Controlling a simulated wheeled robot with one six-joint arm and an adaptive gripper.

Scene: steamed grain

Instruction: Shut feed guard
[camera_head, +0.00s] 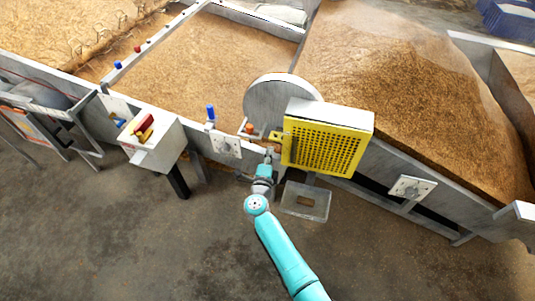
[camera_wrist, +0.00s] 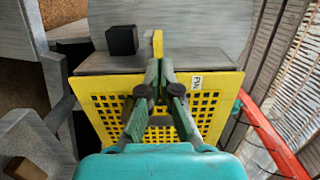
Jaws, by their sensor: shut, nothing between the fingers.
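The feed guard (camera_head: 328,143) is a yellow perforated box with a pale top, mounted on the trough wall. It stands at the right of a round grey disc (camera_head: 272,98), most of which shows uncovered. In the wrist view the guard's yellow perforated face (camera_wrist: 108,105) spreads behind my fingers, with a small white label at its right. A yellow tab (camera_wrist: 157,43) stands up at the guard's far edge. My gripper (camera_head: 268,155) is at the guard's left side; in the wrist view its fingers (camera_wrist: 160,68) are closed and empty, with the tips close to the tab. I cannot tell whether they touch.
A black block (camera_wrist: 122,40) sits left of the tab. A control box (camera_head: 152,138) with red and yellow handles stands left. Grain-filled troughs (camera_head: 225,60) stretch behind. The floor (camera_head: 130,245) in front is clear.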

